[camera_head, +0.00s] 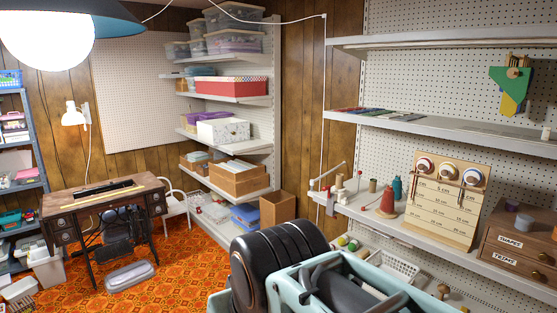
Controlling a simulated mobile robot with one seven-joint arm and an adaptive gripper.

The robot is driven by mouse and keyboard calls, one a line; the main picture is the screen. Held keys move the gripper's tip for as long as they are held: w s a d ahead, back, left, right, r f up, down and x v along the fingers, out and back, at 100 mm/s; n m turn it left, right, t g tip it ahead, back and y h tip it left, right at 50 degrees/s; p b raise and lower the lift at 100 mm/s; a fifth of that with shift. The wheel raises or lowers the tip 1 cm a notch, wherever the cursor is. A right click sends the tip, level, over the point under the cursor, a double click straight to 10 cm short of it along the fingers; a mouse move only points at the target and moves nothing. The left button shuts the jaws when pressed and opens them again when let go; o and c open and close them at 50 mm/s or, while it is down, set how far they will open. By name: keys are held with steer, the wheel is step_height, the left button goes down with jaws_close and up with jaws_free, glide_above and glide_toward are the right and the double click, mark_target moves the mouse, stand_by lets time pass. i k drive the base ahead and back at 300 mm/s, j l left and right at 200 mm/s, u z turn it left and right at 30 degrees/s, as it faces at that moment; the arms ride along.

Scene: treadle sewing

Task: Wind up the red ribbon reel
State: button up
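A cream display board (436,209) stands on the right-hand shelf. It carries three small round reels along its top: a left reel (423,166), a middle reel (448,172) and a right reel (472,177). The left and right reels look reddish and the middle one bluish, but they are too small to be sure which is the red ribbon reel. Thin strips hang below the reels over rows of centimetre marks. Black and pale blue parts of my own arm fill the bottom centre. I cannot make out my gripper's fingers.
A brown drawer box (519,248) stands right of the board. A red cone (387,205) and small bottles stand to its left. A wire basket (393,266) sits on the lower shelf.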

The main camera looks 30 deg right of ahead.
mark_target(424, 165)
steer(key=z, duration=2.05)
